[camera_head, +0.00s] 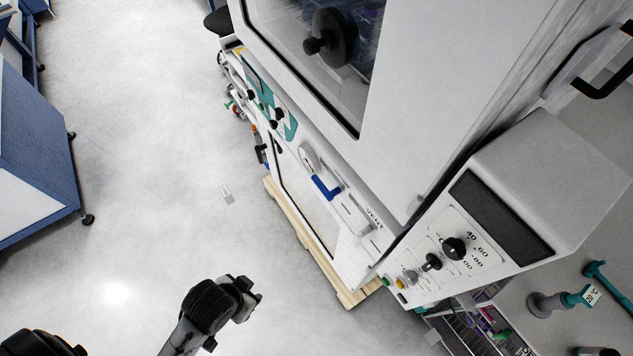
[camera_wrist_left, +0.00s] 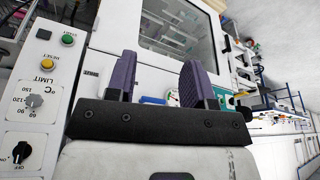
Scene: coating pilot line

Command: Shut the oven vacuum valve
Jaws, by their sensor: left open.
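A blue lever handle (camera_head: 325,187), apparently the vacuum valve's, sits on the white lower front panel (camera_head: 365,262) of the oven (camera_head: 410,105). The lever lies at a slant, beside a pale round part. A "VENT" marking is farther along the panel; the vacuum label is not readable. In the left wrist view, a small blue piece (camera_wrist_left: 152,100), likely the same lever, shows between the fingers, partly hidden. My left gripper (camera_wrist_left: 158,72) is open and empty, pointing at the oven front. In the head view my arm is at the bottom, apart from the panel. My right gripper is not in view.
A control box (camera_head: 545,175) with black knobs juts out right of the panel; its buttons also show in the left wrist view (camera_wrist_left: 50,60). The oven stands on a wooden pallet (camera_head: 305,235). A blue cabinet (camera_head: 35,150) is at left. The floor between is clear.

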